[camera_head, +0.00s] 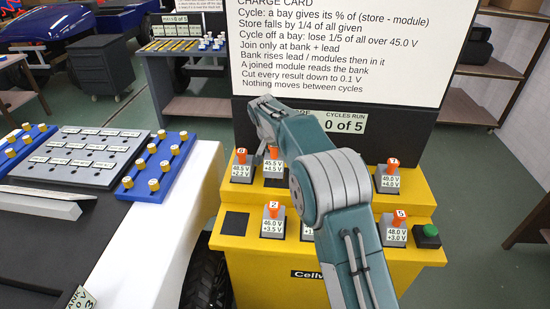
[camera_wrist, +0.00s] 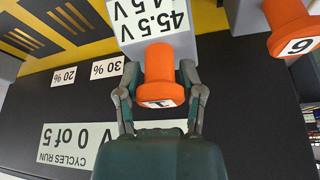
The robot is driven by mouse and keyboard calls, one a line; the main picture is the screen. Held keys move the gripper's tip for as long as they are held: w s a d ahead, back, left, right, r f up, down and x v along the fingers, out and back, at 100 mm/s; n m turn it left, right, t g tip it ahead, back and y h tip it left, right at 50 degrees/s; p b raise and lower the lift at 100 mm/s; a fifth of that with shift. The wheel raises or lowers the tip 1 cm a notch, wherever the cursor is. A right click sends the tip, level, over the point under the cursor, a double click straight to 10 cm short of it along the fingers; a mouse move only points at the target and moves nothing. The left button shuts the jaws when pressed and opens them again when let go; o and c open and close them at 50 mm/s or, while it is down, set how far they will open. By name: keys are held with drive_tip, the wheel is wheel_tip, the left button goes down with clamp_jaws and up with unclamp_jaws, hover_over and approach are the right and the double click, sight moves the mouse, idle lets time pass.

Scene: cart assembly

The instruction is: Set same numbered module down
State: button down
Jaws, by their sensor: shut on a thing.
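My gripper (camera_wrist: 160,88) is shut on the orange knob of module 1 (camera_wrist: 155,30), a grey block labelled 45.5 V. In the head view, that module (camera_head: 273,169) is in the upper row of the yellow cart (camera_head: 310,275), just right of the 48.5 V module (camera_head: 242,173). It looks upright; whether it touches the cart is unclear. Modules of 46.0 V (camera_head: 273,227), 48.0 V (camera_head: 395,235) and 49.0 V (camera_head: 388,183) also stand on the cart. My arm hides the middle of the cart.
A black, empty square (camera_head: 235,223) is at the lower left of the cart. A green button (camera_head: 428,232) is at its right. A neighbouring orange knob (camera_wrist: 292,28) is close beside my gripper. The card board stands behind, reading 0 of 5 (camera_head: 345,123).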

sight(277, 157)
drive_tip(key=d+f, duration=0.2)
drive_tip(key=f, duration=0.1)
drive_tip(key=shift+w, duration=0.2)
drive_tip(key=shift+d, duration=0.2)
drive_tip(key=shift+a+f, duration=0.1)
drive_tip(key=shift+a, duration=0.35)
drive_tip(key=shift+c, duration=1.1)
unclamp_jaws()
drive_tip(key=shift+a+f, duration=0.1)
drive_tip(key=shift+a, duration=0.25)
drive_tip(key=shift+d, duration=0.5)
drive_tip(key=v, duration=1.2)
drive_tip(key=shift+a, duration=0.1)
